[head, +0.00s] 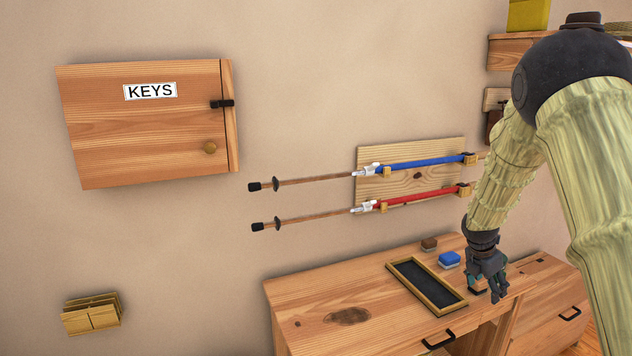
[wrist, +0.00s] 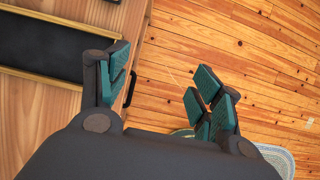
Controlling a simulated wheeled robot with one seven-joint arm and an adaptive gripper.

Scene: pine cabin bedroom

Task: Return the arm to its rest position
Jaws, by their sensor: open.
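My gripper (head: 492,280) hangs from my bent arm on the right of the head view, over the front right part of the wooden desk (head: 300,288). In the wrist view its two teal-padded fingers (wrist: 165,90) stand apart with nothing between them. A gap between them shows the plank floor (wrist: 200,45).
A framed black tray (head: 427,286), a blue block (head: 449,259) and a brown block (head: 429,244) are on the desk. Ski poles hang on a wall board (head: 415,178). A KEYS cabinet (head: 140,130) is closed at left. A drawer unit (head: 550,300) stands at right.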

